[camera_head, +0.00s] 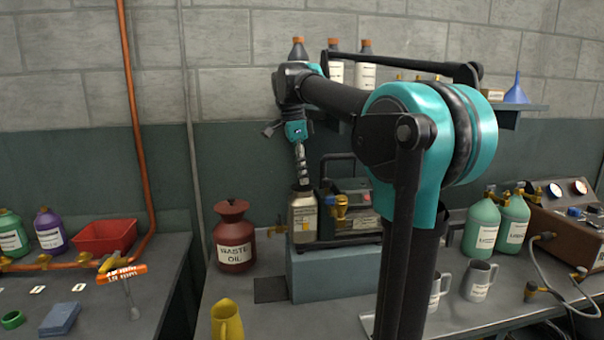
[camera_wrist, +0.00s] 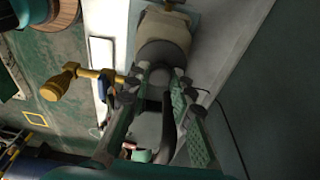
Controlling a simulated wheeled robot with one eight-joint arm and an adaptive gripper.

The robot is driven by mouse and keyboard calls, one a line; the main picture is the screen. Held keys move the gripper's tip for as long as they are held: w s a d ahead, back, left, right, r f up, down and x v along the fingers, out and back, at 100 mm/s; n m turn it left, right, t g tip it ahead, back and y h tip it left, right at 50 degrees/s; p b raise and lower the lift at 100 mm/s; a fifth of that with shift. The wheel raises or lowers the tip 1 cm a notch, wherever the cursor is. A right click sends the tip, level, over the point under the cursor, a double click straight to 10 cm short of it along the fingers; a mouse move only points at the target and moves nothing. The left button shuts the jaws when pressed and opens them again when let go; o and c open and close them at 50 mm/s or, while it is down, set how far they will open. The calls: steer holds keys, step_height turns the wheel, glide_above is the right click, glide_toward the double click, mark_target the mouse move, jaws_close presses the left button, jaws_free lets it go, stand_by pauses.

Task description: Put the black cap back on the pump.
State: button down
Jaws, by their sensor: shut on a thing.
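The pump (camera_head: 303,217) stands on a grey-blue block, with a silver labelled cylinder in front and a dark green body behind it. Brass fittings (camera_head: 341,206) stick out at its side; one also shows in the wrist view (camera_wrist: 66,82). My gripper (camera_head: 303,178) points down right over the top of the silver cylinder. It is shut on the black cap (camera_head: 302,187), a small dark piece at the fingertips and mostly hidden by them. In the wrist view my fingers (camera_wrist: 163,78) reach toward the cylinder top. I cannot tell whether the cap is seated or just above it.
A red-brown waste oil can (camera_head: 233,238) stands left of the pump. A yellow jug (camera_head: 227,320) is at the front. Grey mugs (camera_head: 480,280) and green bottles (camera_head: 482,228) stand to the right. A shelf with bottles (camera_head: 366,68) is on the wall behind.

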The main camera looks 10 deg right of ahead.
steer(key=c, duration=1.2)
jaws_free()
steer(key=o, duration=0.4)
steer(key=shift+o, duration=0.2)
steer(key=shift+r, duration=3.5)
